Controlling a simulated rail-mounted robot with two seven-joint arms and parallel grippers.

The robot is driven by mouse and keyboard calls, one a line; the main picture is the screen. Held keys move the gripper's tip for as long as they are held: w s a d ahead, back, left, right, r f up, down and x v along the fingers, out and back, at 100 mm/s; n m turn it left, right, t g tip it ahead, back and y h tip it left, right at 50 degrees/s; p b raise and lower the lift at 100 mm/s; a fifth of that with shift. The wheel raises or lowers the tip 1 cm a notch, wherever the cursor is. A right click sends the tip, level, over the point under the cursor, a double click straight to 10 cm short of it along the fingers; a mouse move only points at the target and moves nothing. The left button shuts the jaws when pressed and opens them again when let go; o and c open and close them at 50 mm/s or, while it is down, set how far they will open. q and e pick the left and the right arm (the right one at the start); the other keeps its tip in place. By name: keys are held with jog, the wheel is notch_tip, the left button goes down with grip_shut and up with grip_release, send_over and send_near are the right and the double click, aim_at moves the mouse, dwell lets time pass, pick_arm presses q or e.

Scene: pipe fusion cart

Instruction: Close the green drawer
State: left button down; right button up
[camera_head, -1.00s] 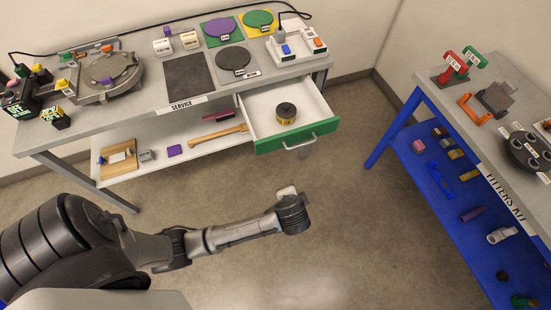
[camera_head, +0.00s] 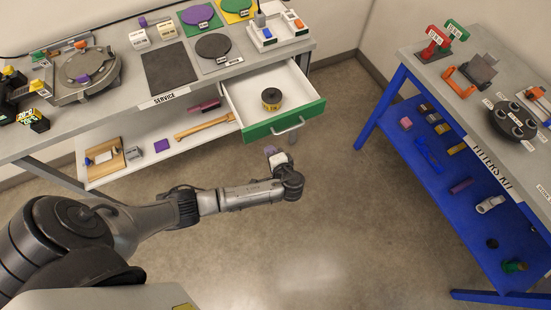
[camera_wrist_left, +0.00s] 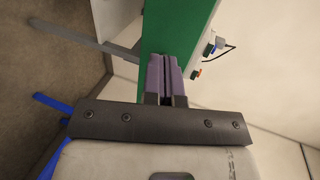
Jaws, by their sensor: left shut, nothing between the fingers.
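The green drawer (camera_head: 257,128) is pulled out from under the right end of the service table. Its green front carries a grey handle (camera_head: 288,128). A round yellow and black roll (camera_head: 271,97) lies inside it. My left gripper (camera_head: 272,152) is in front of the drawer, near the lower edge of its front. In the left wrist view, the purple fingers (camera_wrist_left: 165,75) are shut and empty, pointing at the green front (camera_wrist_left: 178,35). I cannot tell whether they touch it. My right gripper is not in view.
The service table (camera_head: 130,105) has a lower shelf with a wooden hammer-like tool (camera_head: 207,126) and a wooden board (camera_head: 104,160). A blue fitters kit table (camera_head: 440,165) stands at the right. The floor between the tables is clear.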

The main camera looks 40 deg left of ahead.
aim_at(260, 133)
pick_arm(q)
jog(key=x, duration=0.5)
jog(key=shift+a+r, duration=0.2)
jog(key=shift+r, duration=0.1)
jog(key=shift+w+a, duration=0.35)
jog(key=shift+a, duration=0.4)
jog(key=shift+a+b, duration=0.1)
jog(key=shift+b, duration=0.2)
